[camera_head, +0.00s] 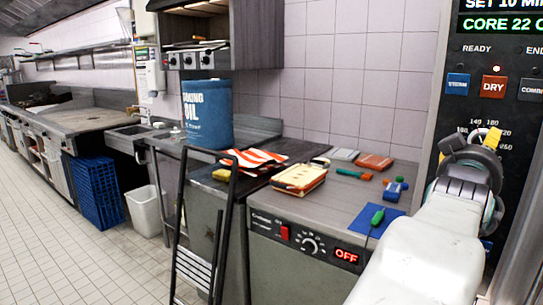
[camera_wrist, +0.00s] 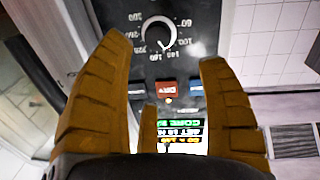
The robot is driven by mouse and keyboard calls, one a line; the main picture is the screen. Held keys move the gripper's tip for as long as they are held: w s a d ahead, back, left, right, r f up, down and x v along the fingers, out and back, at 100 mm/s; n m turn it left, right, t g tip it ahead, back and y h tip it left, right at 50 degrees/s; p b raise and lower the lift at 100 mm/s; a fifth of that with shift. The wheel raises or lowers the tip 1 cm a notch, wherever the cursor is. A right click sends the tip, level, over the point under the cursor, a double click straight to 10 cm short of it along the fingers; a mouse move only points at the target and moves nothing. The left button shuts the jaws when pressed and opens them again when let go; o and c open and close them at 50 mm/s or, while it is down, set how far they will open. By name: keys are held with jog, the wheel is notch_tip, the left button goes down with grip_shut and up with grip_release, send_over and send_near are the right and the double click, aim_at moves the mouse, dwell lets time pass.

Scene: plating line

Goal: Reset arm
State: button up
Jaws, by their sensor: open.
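My arm reaches up at the right of the head view, in front of the oven control panel (camera_head: 500,110). My gripper (camera_head: 490,138) shows there only as a small yellow tip at the arm's end. In the wrist view my gripper (camera_wrist: 158,55) is open, its brown ribbed fingers spread wide with nothing between them. Beyond the fingers the wrist view shows the panel upside down, with its dial (camera_wrist: 158,35), the red DRY button (camera_wrist: 169,87) and the lit green display (camera_wrist: 180,135). I cannot tell the exact gap from fingertips to panel.
Blue crates (camera_head: 95,192) and a white bin (camera_head: 145,210) are on the floor. Tiled floor at left is clear.

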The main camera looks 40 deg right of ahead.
jog(key=w+a+f+n+t+y, duration=0.4)
jog(key=w+a+f+y, duration=0.2)
jog(key=w+a+f, duration=0.55)
jog(key=w+a+f+n+y, duration=0.4)
jog(key=w+a+f+y, duration=0.25)
jog(key=a+f, duration=0.45)
jog(key=s+a+f+n+g+y, duration=0.2)
jog(key=s+a+f, duration=0.15)
jog(key=a, duration=0.35)
jog(key=s+a+f+n+g+y, duration=0.1)
jog(key=s+a+f+n+g, duration=0.2)
jog(key=a, duration=0.4)
jog(key=s+a+f+n+y, duration=0.1)
jog(key=s+a+f+y, duration=0.1)
jog(key=s+a+f, duration=0.45)
notch_tip(320, 180, up, 15)
jog(key=w+p, duration=0.2)
jog(key=p, duration=1)
jog(key=shift+w+a, duration=0.25)
jog(key=shift+a, duration=0.2)
